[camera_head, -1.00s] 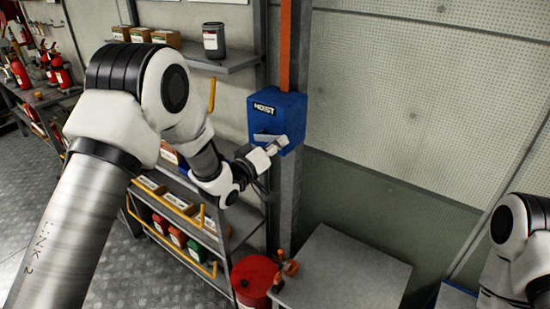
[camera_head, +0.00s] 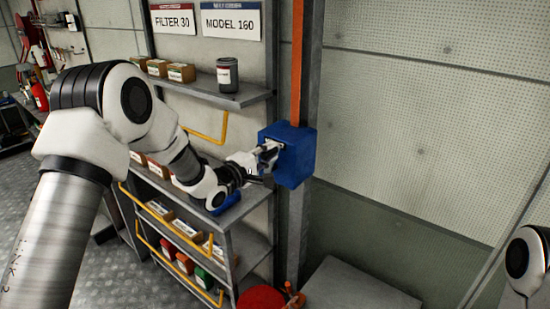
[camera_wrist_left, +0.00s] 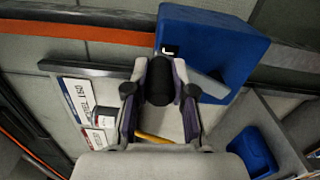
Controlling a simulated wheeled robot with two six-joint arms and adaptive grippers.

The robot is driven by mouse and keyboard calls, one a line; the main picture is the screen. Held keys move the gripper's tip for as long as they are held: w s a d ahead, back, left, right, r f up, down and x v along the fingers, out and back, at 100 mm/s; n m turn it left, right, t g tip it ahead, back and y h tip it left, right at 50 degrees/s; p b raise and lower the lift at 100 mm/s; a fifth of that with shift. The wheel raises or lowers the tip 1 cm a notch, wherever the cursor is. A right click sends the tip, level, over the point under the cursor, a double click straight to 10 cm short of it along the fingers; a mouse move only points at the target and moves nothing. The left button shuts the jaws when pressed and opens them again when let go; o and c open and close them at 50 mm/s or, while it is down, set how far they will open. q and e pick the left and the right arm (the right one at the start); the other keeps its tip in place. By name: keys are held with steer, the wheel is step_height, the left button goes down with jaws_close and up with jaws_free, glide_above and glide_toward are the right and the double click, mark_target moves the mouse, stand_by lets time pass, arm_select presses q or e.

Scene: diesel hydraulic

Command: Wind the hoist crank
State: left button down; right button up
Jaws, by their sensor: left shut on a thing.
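The blue hoist box (camera_head: 299,158) is mounted on a grey upright post at the middle right. My left gripper (camera_head: 266,155) is at its front, near the upper part of that face, and covers the label area. In the left wrist view, a black crank handle (camera_wrist_left: 160,80) sits between the two fingers of my left gripper (camera_wrist_left: 159,104), which is shut on it. A grey crank arm (camera_wrist_left: 205,83) runs from the handle across the blue box (camera_wrist_left: 212,45). My right gripper is out of view; only part of my right arm shows at the right edge.
A shelf rack (camera_head: 256,250) with yellow rails and small boxes stands left of the post. A dark can (camera_head: 227,75) is on the upper shelf. A grey tabletop (camera_head: 358,287) and a red drum (camera_head: 261,298) are below. The right wall is bare.

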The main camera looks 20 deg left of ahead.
arm_select(q)
steer(key=shift+w+a+r+n, duration=0.15)
steer(key=shift+w+a, duration=0.05)
steer(key=shift+a, duration=0.35)
steer(key=shift+w+a+r+n, duration=0.2)
steer(key=shift+a, duration=0.3)
steer(key=shift+w+a+r+n, duration=0.15)
steer(key=shift+w+a, duration=0.05)
steer(key=shift+a, duration=0.35)
steer(key=c, duration=1.1)
jaws_free()
steer(key=shift+o, duration=0.6)
steer(key=shift+a+f, duration=0.1)
steer(key=shift+a, duration=0.05)
steer(key=shift+s+f, duration=0.1)
